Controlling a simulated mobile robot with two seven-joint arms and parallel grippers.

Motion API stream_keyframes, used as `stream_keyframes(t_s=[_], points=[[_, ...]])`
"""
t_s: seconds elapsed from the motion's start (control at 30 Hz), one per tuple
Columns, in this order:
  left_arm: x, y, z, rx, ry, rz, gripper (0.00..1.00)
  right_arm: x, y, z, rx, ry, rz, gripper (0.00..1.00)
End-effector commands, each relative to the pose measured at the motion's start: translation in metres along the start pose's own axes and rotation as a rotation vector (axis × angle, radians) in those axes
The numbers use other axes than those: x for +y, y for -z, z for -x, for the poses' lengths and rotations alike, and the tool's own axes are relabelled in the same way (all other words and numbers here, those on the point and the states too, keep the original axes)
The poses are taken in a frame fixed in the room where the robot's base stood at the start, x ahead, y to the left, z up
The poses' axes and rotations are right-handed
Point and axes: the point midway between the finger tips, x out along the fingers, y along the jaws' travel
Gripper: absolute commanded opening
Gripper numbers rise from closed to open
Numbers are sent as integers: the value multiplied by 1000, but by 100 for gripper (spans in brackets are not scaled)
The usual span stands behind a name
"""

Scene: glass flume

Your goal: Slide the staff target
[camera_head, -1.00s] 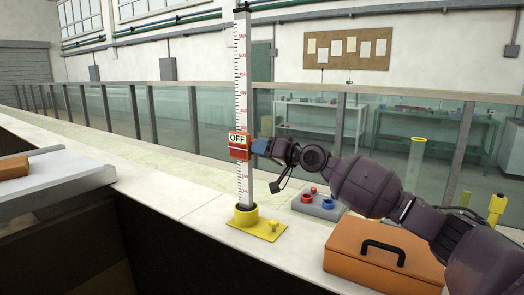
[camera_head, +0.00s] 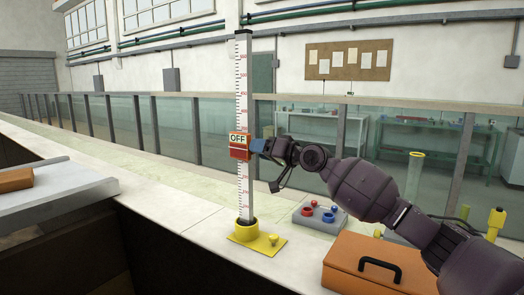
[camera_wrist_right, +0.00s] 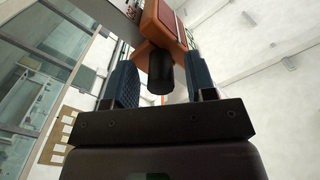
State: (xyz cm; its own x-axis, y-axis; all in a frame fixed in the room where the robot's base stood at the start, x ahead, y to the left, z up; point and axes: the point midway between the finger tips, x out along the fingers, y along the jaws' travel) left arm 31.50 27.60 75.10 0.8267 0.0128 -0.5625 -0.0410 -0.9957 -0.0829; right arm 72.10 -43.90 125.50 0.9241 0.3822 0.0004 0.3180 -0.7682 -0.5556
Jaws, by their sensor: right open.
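The staff target is an orange-red block (camera_head: 239,153) with an OFF label on its upper part, around the upright white graduated staff (camera_head: 243,90) below its middle. The staff stands in a yellow base (camera_head: 246,232) on the pale ledge. My right gripper (camera_head: 257,147) is at the target's right side. In the right wrist view the target (camera_wrist_right: 163,22) is at the top, and its dark knob (camera_wrist_right: 160,72) lies between the two blue fingers of my open right gripper (camera_wrist_right: 159,80), with gaps visible beside it. My left gripper is not in view.
An orange case (camera_head: 345,262) with a black handle and a grey box (camera_head: 318,219) with red and blue parts stand on the ledge right of the staff. A glass-walled flume (camera_head: 175,125) runs behind. A grey tray (camera_head: 75,185) with a brown block is at left.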

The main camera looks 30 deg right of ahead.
Motion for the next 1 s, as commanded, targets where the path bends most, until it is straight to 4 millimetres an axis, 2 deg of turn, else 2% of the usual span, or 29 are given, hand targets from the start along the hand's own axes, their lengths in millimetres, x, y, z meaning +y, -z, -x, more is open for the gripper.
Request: stream_keyframes(t_s=[0.27,0.8,1.0], points=[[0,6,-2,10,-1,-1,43,1,0,9,0,-2,0,51],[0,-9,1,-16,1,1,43,1,-1,80,-2,-2,0,51],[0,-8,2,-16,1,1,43,0,-1,99,0,0,-1,51]])
